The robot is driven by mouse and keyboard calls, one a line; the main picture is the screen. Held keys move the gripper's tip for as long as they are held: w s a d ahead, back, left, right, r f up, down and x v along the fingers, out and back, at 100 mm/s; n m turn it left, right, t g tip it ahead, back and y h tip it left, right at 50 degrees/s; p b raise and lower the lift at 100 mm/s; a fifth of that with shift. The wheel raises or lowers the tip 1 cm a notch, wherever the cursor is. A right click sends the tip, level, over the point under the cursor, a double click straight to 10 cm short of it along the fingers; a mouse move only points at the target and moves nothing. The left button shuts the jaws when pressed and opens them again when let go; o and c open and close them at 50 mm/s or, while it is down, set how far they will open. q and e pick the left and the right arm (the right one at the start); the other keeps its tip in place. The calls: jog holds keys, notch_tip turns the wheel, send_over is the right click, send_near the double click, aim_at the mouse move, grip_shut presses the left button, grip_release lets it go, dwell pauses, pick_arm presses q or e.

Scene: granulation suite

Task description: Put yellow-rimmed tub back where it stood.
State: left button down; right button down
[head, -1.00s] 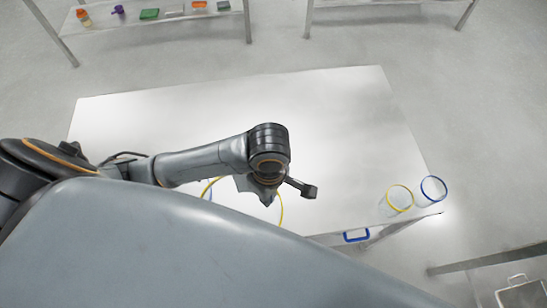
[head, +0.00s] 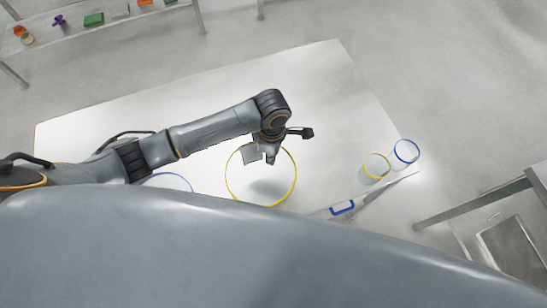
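A wide tub with a yellow rim (head: 265,189) stands near the front edge of the white table, its inside pale with a soft shadow. My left gripper (head: 262,160) points down over the far part of this tub, overlapping its rim in the head view. The finger gap is too small and angled to tell whether it is open or shut, or touching the rim. A smaller yellow-rimmed vessel (head: 377,168) stands near the table's right corner. My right gripper is not in view.
A small blue-rimmed vessel (head: 406,153) stands next to the small yellow-rimmed one. A blue-rimmed tub (head: 170,182) is partly hidden left of the wide tub. A blue handle (head: 342,208) shows at the table's front edge. The table's far part (head: 310,85) is clear.

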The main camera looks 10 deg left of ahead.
pick_arm(q)
jog(key=shift+w+d+f, duration=0.2)
jog(key=shift+w+f, duration=0.45)
jog(key=shift+f, duration=0.15)
jog(key=shift+w+f, duration=0.1)
jog(key=shift+f, duration=1.55)
jog(key=c, duration=1.5)
grip_release()
jog(key=shift+f, duration=0.15)
jog(key=r, duration=1.2)
jog(key=shift+w+r, duration=0.15)
jog(key=shift+w, duration=0.2)
